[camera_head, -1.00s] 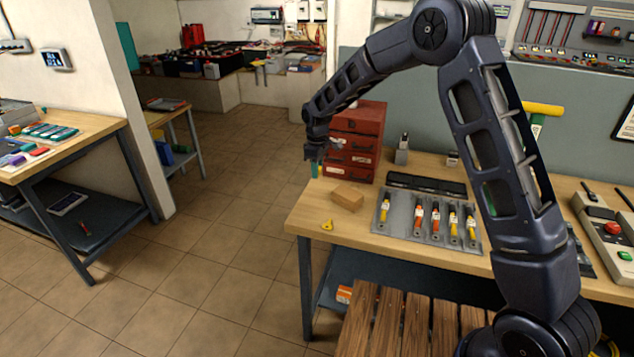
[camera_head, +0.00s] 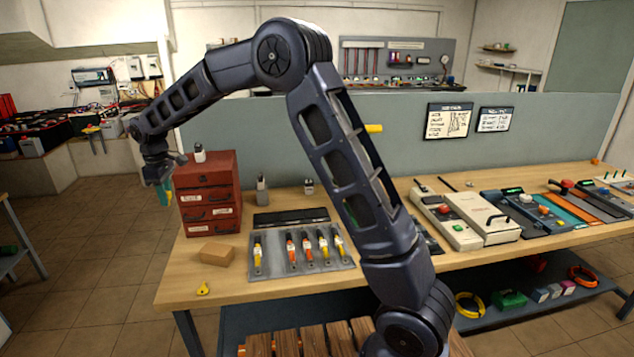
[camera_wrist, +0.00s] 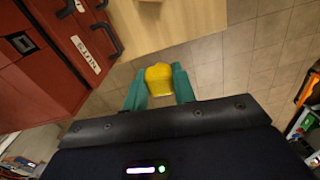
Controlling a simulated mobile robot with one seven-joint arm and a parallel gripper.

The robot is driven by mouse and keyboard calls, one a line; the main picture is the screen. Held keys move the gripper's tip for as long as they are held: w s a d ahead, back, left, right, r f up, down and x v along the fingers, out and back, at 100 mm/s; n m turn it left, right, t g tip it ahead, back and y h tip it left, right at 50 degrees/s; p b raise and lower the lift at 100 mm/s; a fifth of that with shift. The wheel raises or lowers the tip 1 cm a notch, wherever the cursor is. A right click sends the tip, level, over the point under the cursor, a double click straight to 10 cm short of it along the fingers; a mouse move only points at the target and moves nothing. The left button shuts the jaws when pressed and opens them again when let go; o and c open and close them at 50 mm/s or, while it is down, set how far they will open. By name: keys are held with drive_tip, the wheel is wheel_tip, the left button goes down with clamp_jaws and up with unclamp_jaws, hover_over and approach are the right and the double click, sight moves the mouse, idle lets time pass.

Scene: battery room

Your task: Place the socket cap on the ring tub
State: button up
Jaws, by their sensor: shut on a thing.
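My gripper (camera_head: 163,192), with teal fingers, is beside the left side of the red drawer cabinet, beyond the wooden bench's left end. In the wrist view my gripper (camera_wrist: 160,88) is shut on a yellow, rounded piece, the socket cap (camera_wrist: 159,80). The cap sits between both fingertips, above the tiled floor. In the head view I cannot make out the cap. I cannot identify the ring tub in either view.
The red drawer cabinet (camera_head: 208,190) stands close to my gripper. The bench (camera_head: 275,292) also bears a cardboard box (camera_head: 217,254), a small yellow item (camera_head: 203,288), a grey tray (camera_head: 275,262) of tools and several devices. Coiled cables (camera_head: 468,306) lie on the shelf below.

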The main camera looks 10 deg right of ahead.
wheel_tip(320, 180, up, 11)
drive_tip(key=w+d+f+m, duration=0.2)
drive_tip(key=w+d+m, duration=0.6)
drive_tip(key=w+d, duration=0.45)
drive_tip(key=w+d+f+m, duration=0.2)
drive_tip(key=w+d+m, duration=0.6)
drive_tip(key=w+d, duration=0.45)
drive_tip(key=w+d+r+m, duration=0.1)
drive_tip(key=w+d+m, duration=0.4)
drive_tip(key=d, duration=0.8)
drive_tip(key=w+d+r+m, duration=0.2)
drive_tip(key=d+m, duration=0.6)
drive_tip(key=d, duration=0.5)
drive_tip(key=w+d+r+m, duration=0.1)
drive_tip(key=w+d+m, duration=0.4)
drive_tip(key=d, duration=0.8)
drive_tip(key=shift+m, duration=0.4)
drive_tip(key=f, duration=1.6)
drive_tip(key=s+f, duration=0.1)
drive_tip(key=f, duration=0.8)
drive_tip(key=shift+f, duration=0.15)
